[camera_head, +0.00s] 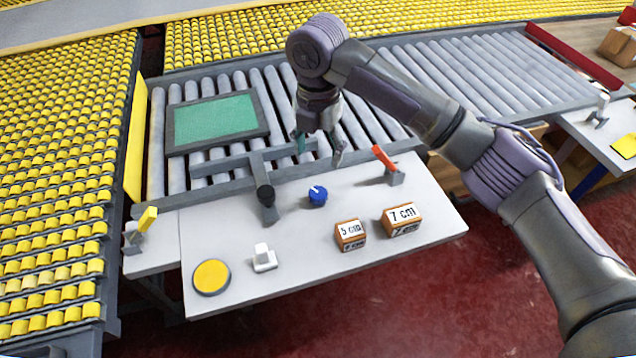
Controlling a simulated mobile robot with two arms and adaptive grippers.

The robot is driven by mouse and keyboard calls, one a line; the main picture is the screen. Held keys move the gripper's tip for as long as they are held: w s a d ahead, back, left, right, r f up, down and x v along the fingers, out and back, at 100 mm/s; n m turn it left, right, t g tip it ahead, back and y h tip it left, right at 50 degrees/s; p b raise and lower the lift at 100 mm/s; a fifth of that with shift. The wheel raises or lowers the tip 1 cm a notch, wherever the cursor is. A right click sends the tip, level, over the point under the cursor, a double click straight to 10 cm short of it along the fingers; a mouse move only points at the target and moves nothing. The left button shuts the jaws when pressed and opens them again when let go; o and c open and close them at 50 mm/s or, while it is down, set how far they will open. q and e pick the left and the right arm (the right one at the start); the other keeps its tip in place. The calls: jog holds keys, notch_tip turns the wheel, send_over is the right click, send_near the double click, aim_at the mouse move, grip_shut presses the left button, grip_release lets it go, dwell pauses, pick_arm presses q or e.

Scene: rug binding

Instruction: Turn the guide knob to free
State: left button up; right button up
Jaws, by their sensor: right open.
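A small round blue knob (317,196) with a white mark on top stands on the white table panel, near its back edge. It is the only knob of that kind in view, and no lettering beside it can be read. My right gripper (320,155) points down above the far edge of the panel, behind the knob and apart from it. Its fingers are spread and nothing is between them. My left gripper is not in view.
Two labelled blocks, 5 cm (350,235) and 7 cm (402,219), a white switch (264,258) and a yellow button (211,277) are nearer. Rollers (450,75) lie behind.

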send_over(318, 192)
notch_tip(318, 192, down, 5)
jog(key=shift+s+f, duration=0.1)
jog(key=shift+s, duration=0.05)
notch_tip(318, 192, down, 8)
jog(key=shift+r, duration=0.15)
jog(key=c, duration=1.1)
jog(key=shift+r+m+p, duration=0.2)
jog(key=shift+m+p, duration=0.5)
jog(key=shift+p, duration=0.6)
jog(key=shift+c, duration=0.2)
jog(key=m+p, duration=0.9)
jog(key=shift+m, duration=0.3)
jog(key=m+p, duration=0.4)
jog(key=m, duration=0.2)
jog(key=m+p, duration=0.2)
jog(key=m, duration=0.1)
jog(key=shift+f+m, duration=0.1)
jog(key=shift+m, duration=0.3)
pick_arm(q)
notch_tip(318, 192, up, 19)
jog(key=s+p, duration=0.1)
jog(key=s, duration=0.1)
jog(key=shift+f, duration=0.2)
pick_arm(e)
jog(key=shift+m, duration=1.5)
jog(key=shift+f, duration=0.1)
